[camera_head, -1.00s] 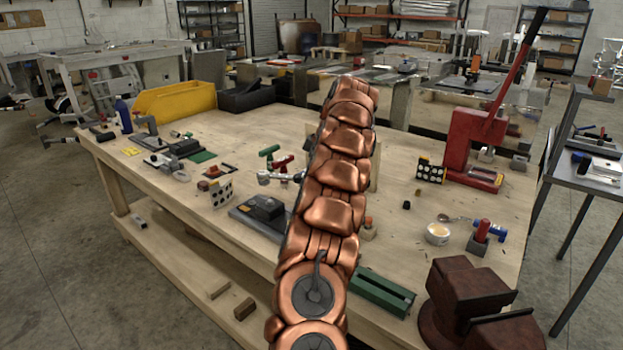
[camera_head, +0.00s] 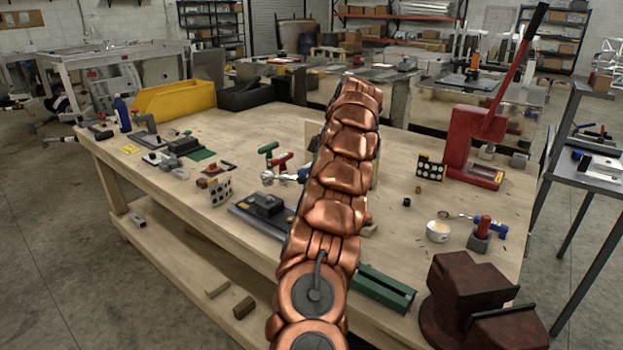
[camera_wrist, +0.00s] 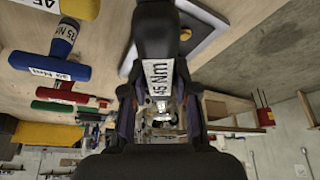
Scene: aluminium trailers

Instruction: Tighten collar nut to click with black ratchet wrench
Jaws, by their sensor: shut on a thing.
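In the wrist view a black ratchet wrench (camera_wrist: 155,35) with a white "45 Nm" label (camera_wrist: 157,78) lies between the fingers of my gripper (camera_wrist: 158,98), which is shut on it. Its far end runs out of the top of the picture. In the head view my copper arm hides the gripper and the wrench. I cannot make out the collar nut in either view.
Blue (camera_wrist: 52,66), red (camera_wrist: 68,96) and green (camera_wrist: 52,106) handles lie left in the wrist view. In the head view a dark block on a plate (camera_head: 263,205), a white cup (camera_head: 438,231), a red press (camera_head: 475,145) and a green channel (camera_head: 384,290) stand around my arm.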

